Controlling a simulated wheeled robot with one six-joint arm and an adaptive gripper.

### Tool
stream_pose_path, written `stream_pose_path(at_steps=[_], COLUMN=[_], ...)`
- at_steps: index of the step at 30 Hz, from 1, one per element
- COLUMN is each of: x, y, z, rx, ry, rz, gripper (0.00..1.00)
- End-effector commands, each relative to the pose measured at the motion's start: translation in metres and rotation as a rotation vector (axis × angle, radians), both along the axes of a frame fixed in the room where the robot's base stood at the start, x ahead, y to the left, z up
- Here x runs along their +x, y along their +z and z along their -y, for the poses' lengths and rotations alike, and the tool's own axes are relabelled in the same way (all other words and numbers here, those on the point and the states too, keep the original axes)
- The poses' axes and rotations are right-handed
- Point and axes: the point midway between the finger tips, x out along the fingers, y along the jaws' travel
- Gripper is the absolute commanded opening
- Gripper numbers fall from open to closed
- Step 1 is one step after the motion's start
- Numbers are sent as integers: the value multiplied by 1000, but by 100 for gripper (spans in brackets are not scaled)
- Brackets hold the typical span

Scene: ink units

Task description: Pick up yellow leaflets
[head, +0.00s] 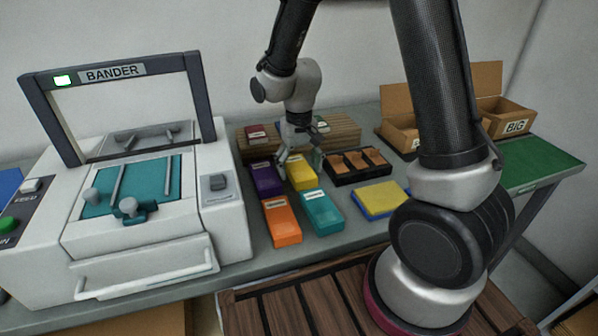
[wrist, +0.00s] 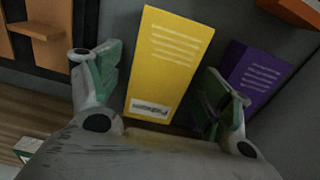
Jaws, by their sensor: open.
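The yellow leaflets (head: 301,172) form a stack on the grey table, between the purple and teal stacks and the black tray. In the wrist view the yellow stack (wrist: 168,62) shows printed lines and a label at its lower end. My gripper (head: 300,163) is over the far end of this stack, pointing down. In the wrist view my gripper (wrist: 165,95) is open, with one green-padded finger on each side of the yellow stack. The right finger is between the yellow and purple stacks. I cannot tell whether either finger touches the leaflets.
Purple (head: 266,180), orange (head: 281,219) and teal (head: 322,212) stacks stand close by. A black tray with brown compartments (head: 358,166) is to the right, with a yellow-and-blue block (head: 380,200) nearer. A wooden rack (head: 343,133) is behind. The bander (head: 225,215) stands left; cardboard boxes (head: 487,75) are back right.

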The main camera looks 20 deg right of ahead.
Motion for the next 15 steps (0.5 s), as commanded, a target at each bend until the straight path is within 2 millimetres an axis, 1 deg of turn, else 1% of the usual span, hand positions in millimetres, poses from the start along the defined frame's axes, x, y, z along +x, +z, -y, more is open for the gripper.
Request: stream_pose_path(at_steps=[2, 5, 9, 11, 15], x=[0, 0, 0, 0, 0], y=[0, 0, 0, 0, 1], z=[0, 0, 0, 0, 0], rx=[0, 0, 0, 0, 0], ry=[0, 0, 0, 0, 0], rz=[0, 0, 0, 0, 0], gripper=[79, 62, 37, 26, 26])
